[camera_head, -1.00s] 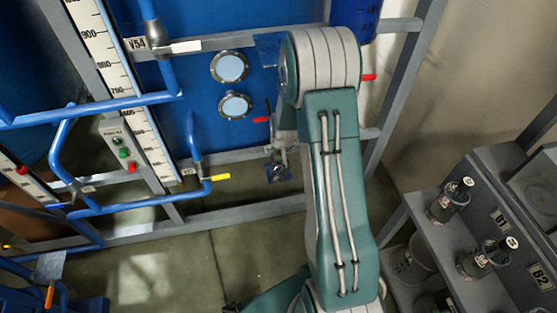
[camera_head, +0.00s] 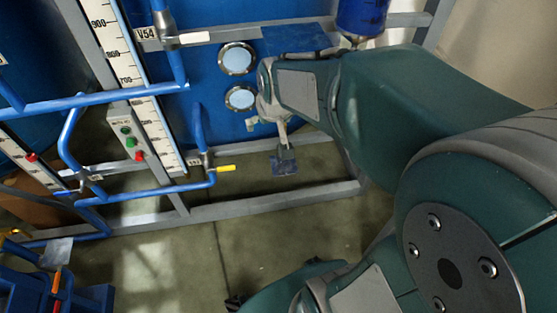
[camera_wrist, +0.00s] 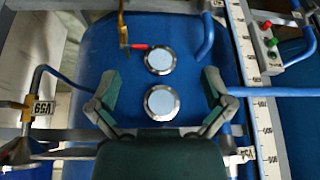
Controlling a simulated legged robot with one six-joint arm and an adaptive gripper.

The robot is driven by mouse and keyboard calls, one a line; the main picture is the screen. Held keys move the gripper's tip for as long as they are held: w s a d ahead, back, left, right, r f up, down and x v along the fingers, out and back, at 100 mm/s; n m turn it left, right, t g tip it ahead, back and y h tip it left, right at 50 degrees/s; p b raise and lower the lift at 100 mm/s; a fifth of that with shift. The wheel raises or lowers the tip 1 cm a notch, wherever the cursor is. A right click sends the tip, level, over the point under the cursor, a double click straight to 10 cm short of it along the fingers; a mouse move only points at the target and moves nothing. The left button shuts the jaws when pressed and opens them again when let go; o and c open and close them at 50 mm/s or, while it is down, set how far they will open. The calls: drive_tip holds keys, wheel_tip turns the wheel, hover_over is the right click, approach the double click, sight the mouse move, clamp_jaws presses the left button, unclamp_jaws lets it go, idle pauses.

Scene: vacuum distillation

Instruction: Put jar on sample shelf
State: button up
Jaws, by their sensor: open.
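No jar can be made out in either view now. My gripper (camera_wrist: 160,80) is open in the wrist view, with its two dark green and grey fingers spread wide and nothing between them. Beyond the fingers is a blue vessel (camera_wrist: 132,62) with two round portholes. In the head view my gripper is small and partly hidden by my arm, in front of the blue vessel (camera_head: 222,97). The sample shelf is not visible now; my arm fills the right side of the head view.
Blue pipes (camera_head: 90,105), a grey frame (camera_head: 250,207) and white scales (camera_head: 112,50) stand at the left. A blue container (camera_head: 362,15) is at the top. Floor (camera_head: 150,275) shows at lower left.

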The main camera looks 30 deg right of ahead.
drive_tip(key=s+a+r, duration=0.2)
drive_tip(key=s+r, duration=0.1)
drive_tip(key=s, duration=0.4)
drive_tip(key=s+a+r+n, duration=0.1)
drive_tip(key=s+a+r, duration=0.1)
drive_tip(key=s, duration=0.6)
drive_tip(key=shift+a+r+y, duration=0.3)
drive_tip(key=shift+a+r, duration=0.1)
drive_tip(key=shift+d, duration=0.1)
